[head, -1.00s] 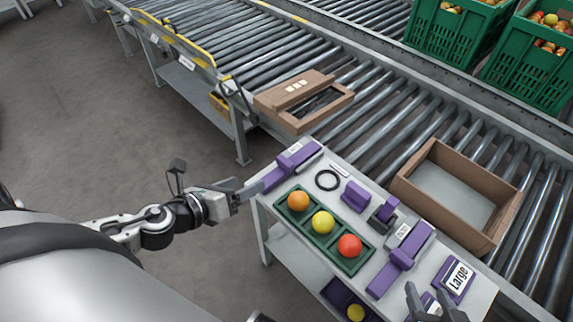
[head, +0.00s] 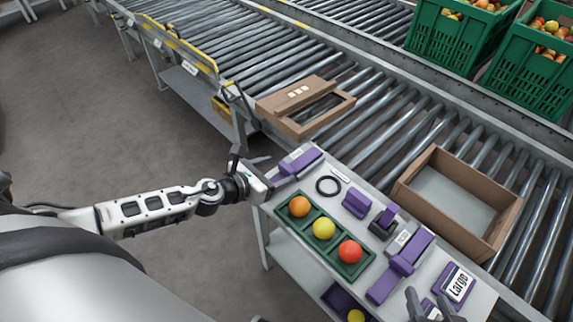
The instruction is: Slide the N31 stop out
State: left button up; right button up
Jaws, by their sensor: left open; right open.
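Two purple slide pieces with small white labels lie on the grey bench. One is at the back left corner (head: 304,158), and the other is at the right (head: 414,249). Their labels are too small to read, so I cannot tell which is N31. My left gripper (head: 273,168) is open at the outer left end of the back left piece, its fingers apart and hiding part of that end. I cannot tell whether it touches. My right gripper (head: 425,303) is open at the bench's front right, next to a purple block labelled "Large" (head: 457,283).
A green tray (head: 285,217) holds orange, yellow and red balls. A black ring (head: 328,186) and purple blocks (head: 357,202) lie behind it. Cardboard boxes (head: 425,165) sit on the roller conveyor. Green fruit crates (head: 520,75) stand beyond.

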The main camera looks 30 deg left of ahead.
aim_at(284, 168)
pick_arm(q)
jog(key=x, duration=0.4)
jog(key=shift+w+d+f, duration=0.1)
jog(key=shift+w+f, duration=0.1)
jog(key=shift+w, duration=0.05)
pick_arm(e)
jog(key=shift+w, duration=0.1)
